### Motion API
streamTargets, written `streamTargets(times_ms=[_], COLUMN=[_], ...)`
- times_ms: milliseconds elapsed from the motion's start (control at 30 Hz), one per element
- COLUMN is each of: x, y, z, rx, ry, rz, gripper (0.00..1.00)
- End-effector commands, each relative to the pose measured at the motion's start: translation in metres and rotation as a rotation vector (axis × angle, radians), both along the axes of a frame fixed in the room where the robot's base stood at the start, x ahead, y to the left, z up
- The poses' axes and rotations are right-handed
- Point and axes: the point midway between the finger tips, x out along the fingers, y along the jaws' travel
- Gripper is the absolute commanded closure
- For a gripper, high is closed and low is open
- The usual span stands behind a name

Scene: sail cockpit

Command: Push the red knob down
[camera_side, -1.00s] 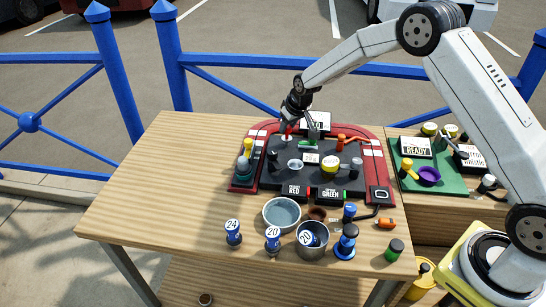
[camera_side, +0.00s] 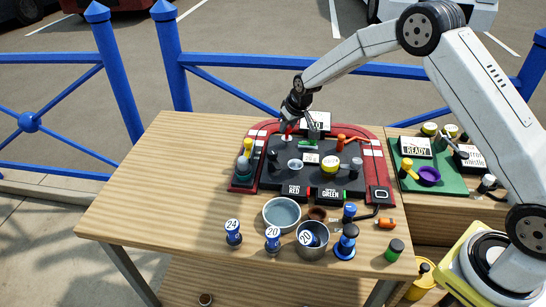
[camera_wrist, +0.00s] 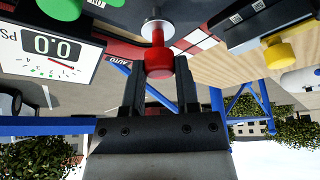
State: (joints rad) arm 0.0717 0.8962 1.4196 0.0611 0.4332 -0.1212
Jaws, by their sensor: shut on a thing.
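The red knob (camera_wrist: 158,62) stands on a red stem above a round white disc (camera_wrist: 157,28) in the wrist view. My gripper (camera_wrist: 160,78) has its two black fingers on either side of the knob and is shut on it. In the side view my gripper (camera_side: 288,126) is at the back left of the dark console (camera_side: 275,178), over the white disc. There the knob is small and partly hidden by the fingers.
A gauge display reading 0.0 (camera_wrist: 66,47) and a green knob (camera_wrist: 62,7) are beside the knob. A yellow knob (camera_wrist: 278,53) is on the other side. A grey bowl (camera_side: 282,214) and several blue stamps stand in front of the console. The table's left part is clear.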

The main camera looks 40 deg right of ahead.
Motion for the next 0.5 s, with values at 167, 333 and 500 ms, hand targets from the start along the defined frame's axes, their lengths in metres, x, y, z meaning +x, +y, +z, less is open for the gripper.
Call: streamTargets(times_ms=[167, 333, 500], x=[0.0, -0.001, -0.001], y=[0.0, 0.0, 0.0], z=[0.0, -0.008, -0.023], rx=[0.0, 0.001, 0.001], ry=[0.002, 0.005, 0.005], rz=[0.0, 0.0, 0.002], gripper=[1.0, 1.0, 1.0])
